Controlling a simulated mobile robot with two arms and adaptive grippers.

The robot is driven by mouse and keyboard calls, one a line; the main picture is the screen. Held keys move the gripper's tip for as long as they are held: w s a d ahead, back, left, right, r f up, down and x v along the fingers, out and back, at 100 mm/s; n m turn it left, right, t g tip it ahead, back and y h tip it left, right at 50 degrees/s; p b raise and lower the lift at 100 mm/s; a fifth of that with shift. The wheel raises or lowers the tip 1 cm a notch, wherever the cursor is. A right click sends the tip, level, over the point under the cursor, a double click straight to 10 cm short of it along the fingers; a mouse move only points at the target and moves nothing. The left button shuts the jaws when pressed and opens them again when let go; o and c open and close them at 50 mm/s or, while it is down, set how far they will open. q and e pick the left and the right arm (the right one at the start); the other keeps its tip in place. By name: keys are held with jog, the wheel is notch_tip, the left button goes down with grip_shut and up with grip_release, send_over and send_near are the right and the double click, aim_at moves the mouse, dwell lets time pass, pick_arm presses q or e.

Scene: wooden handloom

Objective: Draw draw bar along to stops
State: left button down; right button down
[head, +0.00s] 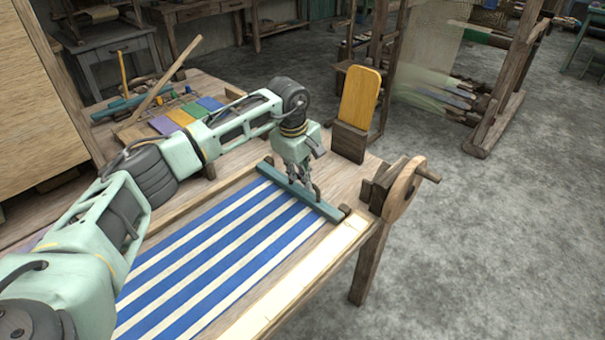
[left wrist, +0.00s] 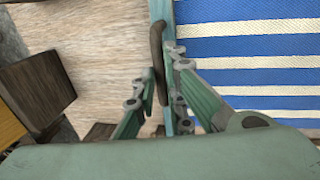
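The draw bar (head: 327,208) is a teal bar across the far end of the blue-and-white striped cloth (head: 215,245). It also shows in the left wrist view (left wrist: 161,12). A curved brown handle (left wrist: 156,45) stands on it. My left gripper (head: 308,190) is over the bar, pointing down. In the left wrist view its fingers (left wrist: 161,68) lie close on both sides of the handle and appear shut on it. Small brown blocks, perhaps the stops, sit by the bar's right end (head: 345,209) and its left end (head: 268,160). Contact with them is unclear. My right gripper is not in view.
A wooden wheel with a crank (head: 403,190) is at the table's right corner. A yellow board in a wooden holder (head: 358,97) stands behind the bar. Tools and coloured pieces (head: 183,117) lie at the back left. Open grey floor lies to the right.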

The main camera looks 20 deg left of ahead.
pick_arm(q)
jog(key=c, duration=1.9)
grip_release()
jog(key=shift+w+d+r, duration=0.1)
jog(key=shift+w+r, duration=0.15)
jog(key=shift+w, duration=0.15)
jog(key=shift+o, duration=0.2)
jog(key=shift+f, duration=0.1)
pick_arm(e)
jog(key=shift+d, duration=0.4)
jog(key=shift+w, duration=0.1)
pick_arm(q)
jog(key=shift+s, duration=0.1)
notch_tip(320, 180, up, 12)
jog(key=s, duration=0.2)
jog(key=shift+a, duration=0.35)
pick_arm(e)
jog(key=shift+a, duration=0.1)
pick_arm(q)
jog(key=shift+f, duration=0.15)
